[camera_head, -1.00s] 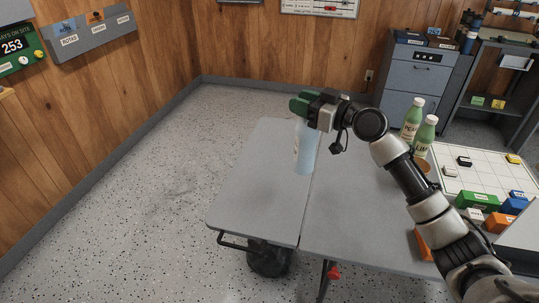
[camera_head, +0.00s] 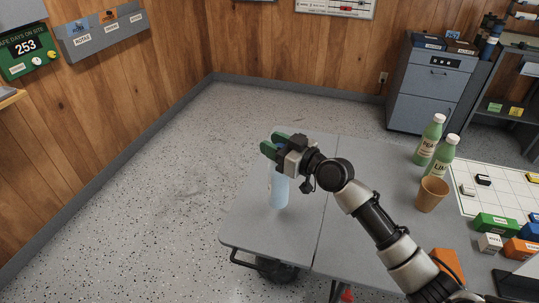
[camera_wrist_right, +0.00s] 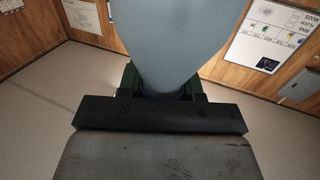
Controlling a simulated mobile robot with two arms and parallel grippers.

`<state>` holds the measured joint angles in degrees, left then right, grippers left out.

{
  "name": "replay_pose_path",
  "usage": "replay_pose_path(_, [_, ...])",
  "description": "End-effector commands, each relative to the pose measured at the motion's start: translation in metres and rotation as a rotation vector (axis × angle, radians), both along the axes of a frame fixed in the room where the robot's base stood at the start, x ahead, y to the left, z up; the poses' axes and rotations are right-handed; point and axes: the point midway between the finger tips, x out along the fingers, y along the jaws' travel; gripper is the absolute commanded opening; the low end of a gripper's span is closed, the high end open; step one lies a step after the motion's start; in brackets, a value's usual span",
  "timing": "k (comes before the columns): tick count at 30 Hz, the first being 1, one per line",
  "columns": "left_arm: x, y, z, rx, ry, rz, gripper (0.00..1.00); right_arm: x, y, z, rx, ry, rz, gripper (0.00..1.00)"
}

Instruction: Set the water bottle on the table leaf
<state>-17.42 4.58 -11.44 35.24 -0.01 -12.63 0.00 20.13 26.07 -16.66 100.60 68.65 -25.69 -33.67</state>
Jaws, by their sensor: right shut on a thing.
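The water bottle (camera_head: 279,190) is pale blue and hangs upright below my right gripper (camera_head: 274,146). The right gripper is shut on its upper end; the fingers hide the top. The bottle is over the table leaf (camera_head: 250,225), the grey left section of the table beyond the seam. I cannot tell whether its base touches the leaf. In the right wrist view the bottle (camera_wrist_right: 180,40) fills the upper middle, between the green fingers. My left gripper is not in view.
Two green bottles (camera_head: 430,138) and a brown cup (camera_head: 431,194) stand on the right part of the table. A white gridded board (camera_head: 500,187) and coloured blocks (camera_head: 495,224) lie further right. The leaf around the bottle is clear.

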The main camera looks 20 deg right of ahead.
Motion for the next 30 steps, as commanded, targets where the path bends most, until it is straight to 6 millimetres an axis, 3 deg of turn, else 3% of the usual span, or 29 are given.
replay_pose_path(5, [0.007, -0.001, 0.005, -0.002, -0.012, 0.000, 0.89, -0.002, 0.013, -0.007, 0.002, -0.004, -0.001, 0.00])
replay_pose_path(13, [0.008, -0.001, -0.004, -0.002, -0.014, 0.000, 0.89, -0.002, 0.013, -0.044, 0.001, -0.001, -0.002, 0.00])
replay_pose_path(24, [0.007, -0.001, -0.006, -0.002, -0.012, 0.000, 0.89, -0.002, 0.013, -0.049, -0.001, -0.004, -0.001, 0.00])
replay_pose_path(25, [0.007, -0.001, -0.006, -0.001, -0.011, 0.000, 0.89, -0.003, 0.013, -0.050, -0.002, 0.000, -0.001, 0.37])
replay_pose_path(30, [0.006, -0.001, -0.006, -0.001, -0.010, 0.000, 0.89, -0.003, 0.013, -0.049, -0.002, 0.000, -0.001, 0.61])
